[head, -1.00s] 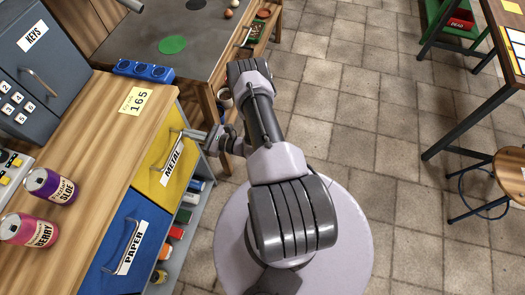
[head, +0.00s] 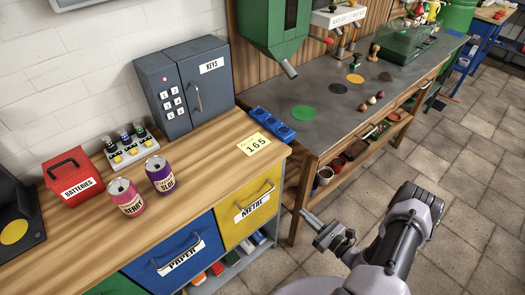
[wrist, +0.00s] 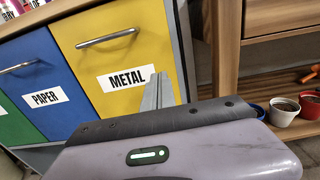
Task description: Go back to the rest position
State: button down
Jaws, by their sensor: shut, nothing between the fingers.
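My gripper (head: 316,226) is shut and empty in the head view, low in front of the right edge of the counter. Its fingers point left toward the yellow METAL drawer (head: 248,212) and stay apart from its handle as far as I can tell. In the wrist view the closed fingertips (wrist: 157,93) overlap the right part of the METAL drawer front (wrist: 93,57). The METAL drawer and the blue PAPER drawer (head: 178,255) look closed.
The wooden counter (head: 215,168) holds two cans (head: 126,197), a red BATTERIES box (head: 73,177) and a grey KEYS safe (head: 186,85). A grey-topped workbench (head: 330,100) stands behind, with pots on its lower shelf. Tiled floor (head: 455,185) lies open to the right.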

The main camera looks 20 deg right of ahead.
jog(key=w+a+r+n+g+y, duration=0.25)
jog(key=a+r+n+g, duration=0.2)
jog(key=r, duration=0.45)
jog(key=w+a+r+n+g+y, duration=0.2)
jog(key=a+r+n+g+y, duration=0.3)
jog(key=r, duration=0.4)
jog(key=s+a+r+n+g+h, duration=0.2)
jog(key=s+a+r+n+g, duration=0.25)
jog(key=a+r+n, duration=0.45)
jog(key=s+a+r+n+t+h, duration=0.3)
jog(key=s+r+n+h, duration=0.6)
jog(key=s+r, duration=0.5)
jog(key=shift+s+r+h, duration=0.15)
jog(key=shift+r+h, duration=0.3)
jog(key=shift+r, duration=0.2)
